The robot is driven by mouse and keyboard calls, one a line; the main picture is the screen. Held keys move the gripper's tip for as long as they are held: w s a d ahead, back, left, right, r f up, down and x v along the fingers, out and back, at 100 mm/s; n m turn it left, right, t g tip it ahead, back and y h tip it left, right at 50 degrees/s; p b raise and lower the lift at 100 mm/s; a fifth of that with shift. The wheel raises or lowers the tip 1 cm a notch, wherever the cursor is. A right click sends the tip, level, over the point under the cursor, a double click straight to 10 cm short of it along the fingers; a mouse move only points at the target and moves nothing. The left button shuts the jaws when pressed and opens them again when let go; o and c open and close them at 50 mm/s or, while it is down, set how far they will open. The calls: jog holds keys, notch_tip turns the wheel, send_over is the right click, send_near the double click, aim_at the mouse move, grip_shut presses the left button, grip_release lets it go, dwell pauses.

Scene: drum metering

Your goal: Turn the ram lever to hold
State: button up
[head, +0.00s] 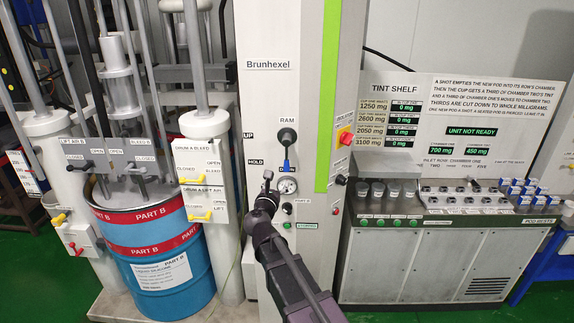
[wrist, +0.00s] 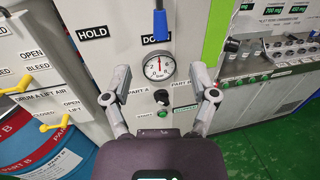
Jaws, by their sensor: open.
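The ram lever (head: 287,160) has a blue handle on a dark pivot under the RAM label, on the white Brunhexel panel. It hangs straight down towards the DOWN label, which it partly covers. The HOLD label (head: 255,162) is to its lower left and the UP label (head: 249,135) is above that. In the wrist view the blue handle end (wrist: 160,24) shows at the top, with the HOLD label (wrist: 93,33) to its left. My gripper (head: 268,183) is open and empty, below and left of the handle. In the wrist view its fingers (wrist: 161,78) are spread below the handle, apart from it.
A round pressure gauge (wrist: 159,66) sits just below the lever. A black selector knob (wrist: 161,96) and a green button (wrist: 163,114) are beneath it. The blue Part B drum (head: 150,245) stands left, the tint shelf unit (head: 440,255) right.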

aim_at(286, 166)
jog(key=w+d, duration=0.1)
jog(key=w, duration=0.7)
jog(key=w+d, duration=0.1)
jog(key=w, duration=0.3)
jog(key=shift+w+d, duration=0.3)
jog(key=shift+w, duration=0.1)
grip_shut()
